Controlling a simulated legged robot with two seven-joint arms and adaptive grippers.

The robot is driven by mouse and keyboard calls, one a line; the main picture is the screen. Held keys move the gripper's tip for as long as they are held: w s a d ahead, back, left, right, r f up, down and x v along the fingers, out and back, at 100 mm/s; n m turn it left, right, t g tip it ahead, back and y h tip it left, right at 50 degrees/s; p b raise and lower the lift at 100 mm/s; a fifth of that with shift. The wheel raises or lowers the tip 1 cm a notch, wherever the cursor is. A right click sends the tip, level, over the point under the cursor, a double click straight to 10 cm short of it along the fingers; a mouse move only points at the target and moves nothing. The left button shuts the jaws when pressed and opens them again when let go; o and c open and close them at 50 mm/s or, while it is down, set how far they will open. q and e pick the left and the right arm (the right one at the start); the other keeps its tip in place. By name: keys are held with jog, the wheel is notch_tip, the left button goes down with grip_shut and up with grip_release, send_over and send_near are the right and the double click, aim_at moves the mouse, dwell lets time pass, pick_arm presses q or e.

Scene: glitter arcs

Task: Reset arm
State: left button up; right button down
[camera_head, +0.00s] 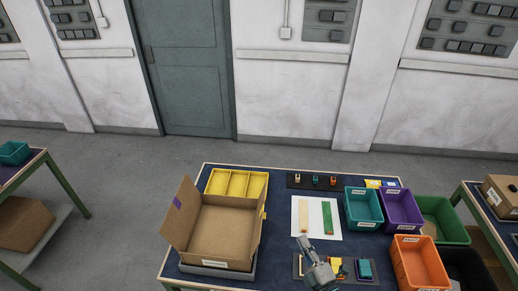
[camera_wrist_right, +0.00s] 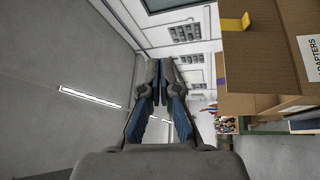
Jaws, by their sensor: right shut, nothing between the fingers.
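My right gripper (camera_head: 304,242) is over the front middle of the dark blue table (camera_head: 281,214), in front of a white sheet with a tan strip and a green strip. In the right wrist view the two fingers of my right gripper (camera_wrist_right: 159,72) come together at the tips, with nothing between them. The wrist view looks sideways across the room, with a cardboard box (camera_wrist_right: 255,55) at its right. My left gripper is not in view.
An open cardboard box (camera_head: 222,228) stands on the table's left, by a yellow divided tray (camera_head: 238,183). A teal bin (camera_head: 363,209), purple bin (camera_head: 400,209), green bin (camera_head: 442,219) and orange bin (camera_head: 419,264) stand at right. Small parts (camera_head: 365,269) lie beside my gripper.

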jog(key=s+d+f+m+g+h, duration=0.3)
jog(key=d+f+m+h, duration=0.2)
jog(key=f+m, duration=0.2)
jog(key=s+d+f+m+g+h, duration=0.3)
jog(key=d+f+m+g+h, duration=0.15)
jog(key=f+m, duration=0.25)
jog(key=s+a+f+m+g+y, duration=0.1)
jog(key=s+f+m+g, duration=0.1)
jog(key=s+f+g, duration=0.45)
jog(key=s+a+f+m+g+y, duration=0.1)
jog(key=s+f+m, duration=0.15)
jog(key=s, duration=0.65)
jog(key=s+f+n+g+b, duration=0.1)
jog(key=s+f+g+b, duration=0.2)
jog(key=f, duration=2.9)
jog(key=s+d+f+b, duration=0.1)
jog(key=s+d+f, duration=0.2)
jog(key=s+f, duration=1.2)
jog(key=shift+s+d+f+b, duration=0.15)
jog(key=shift+s+f+b, duration=0.15)
jog(key=shift+s, duration=0.85)
